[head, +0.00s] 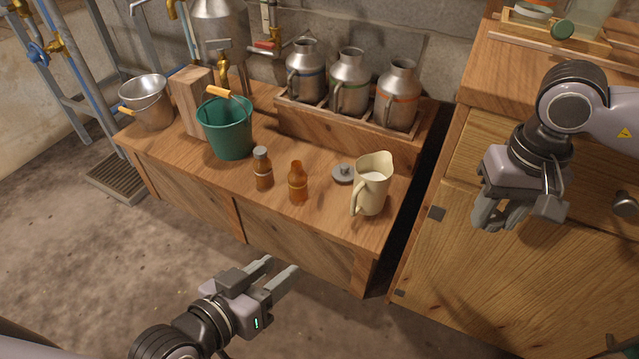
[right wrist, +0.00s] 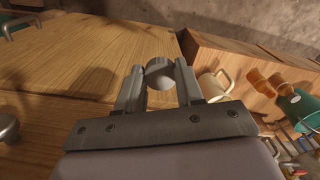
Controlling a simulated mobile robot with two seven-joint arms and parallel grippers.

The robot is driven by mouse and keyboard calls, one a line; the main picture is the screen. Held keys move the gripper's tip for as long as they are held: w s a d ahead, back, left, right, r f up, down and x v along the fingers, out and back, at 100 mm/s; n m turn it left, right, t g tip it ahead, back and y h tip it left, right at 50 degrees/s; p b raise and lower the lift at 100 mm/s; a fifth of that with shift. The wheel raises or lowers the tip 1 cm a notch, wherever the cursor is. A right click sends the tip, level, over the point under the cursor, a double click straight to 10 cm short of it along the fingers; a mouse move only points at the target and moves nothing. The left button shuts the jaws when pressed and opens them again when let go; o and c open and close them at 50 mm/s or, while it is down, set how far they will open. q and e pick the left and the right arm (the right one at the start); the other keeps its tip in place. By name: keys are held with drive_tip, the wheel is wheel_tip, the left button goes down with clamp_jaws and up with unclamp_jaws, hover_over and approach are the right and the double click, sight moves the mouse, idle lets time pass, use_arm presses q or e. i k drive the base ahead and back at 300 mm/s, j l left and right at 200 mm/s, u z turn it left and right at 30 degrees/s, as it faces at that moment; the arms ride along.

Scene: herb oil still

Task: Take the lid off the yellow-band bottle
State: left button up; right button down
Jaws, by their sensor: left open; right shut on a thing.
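Two amber bottles stand upright on the low wooden bench in the head view. The left bottle (head: 263,172) has a grey cap on; the right bottle (head: 298,184) has a bare, open neck. Their band colours are too small to tell apart. My right gripper (head: 497,217) is over the floor side of the wooden cabinet, well right of the bottles. In the right wrist view it is shut on a small round grey lid (right wrist: 160,74). My left gripper (head: 280,273) is open and empty, in front of the bench and below the bottles.
A cream jug (head: 372,185) and a grey knobbed disc (head: 343,173) are right of the bottles. A green bucket (head: 228,134) stands behind left. Metal cans (head: 350,80) sit in a wooden rack (head: 330,128) behind. The wooden cabinet (head: 440,260) bounds the bench's right.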

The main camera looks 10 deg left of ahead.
sight(297, 177)
drive_tip(key=j+u, duration=0.1)
drive_tip(key=j, duration=0.3)
drive_tip(key=i+j+u, duration=0.15)
drive_tip(key=j, duration=0.25)
drive_tip(key=j+u, duration=0.1)
drive_tip(key=j, duration=0.25)
drive_tip(key=i, duration=0.55)
